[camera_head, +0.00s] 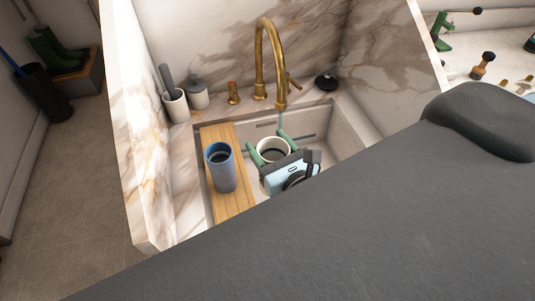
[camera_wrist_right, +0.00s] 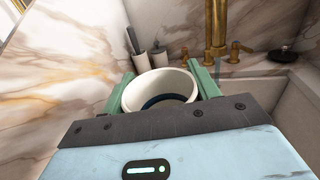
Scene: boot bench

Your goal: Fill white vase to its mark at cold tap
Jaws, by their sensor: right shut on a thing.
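The white vase (camera_head: 268,143) is upright in the sink, under the brass tap (camera_head: 262,60). My right gripper (camera_head: 271,147) is shut on it, with green fingers on either side of its rim. In the right wrist view the vase (camera_wrist_right: 130,98) shows its open mouth, with a dark blue band and a dark area inside. I cannot tell the water level. A faint pale streak below the spout looks like a thin stream of water. Brass handles stand left (camera_head: 233,93) and right (camera_head: 294,83) of the spout. My left gripper is not in view.
A blue cup (camera_head: 224,172) stands on a wooden board (camera_head: 239,203) across the sink's left side. A grey-white brush holder (camera_head: 176,106) and a soap bottle (camera_head: 198,95) stand behind left. A black disc (camera_head: 326,83) lies behind right. Marble walls enclose the sink (camera_head: 344,128).

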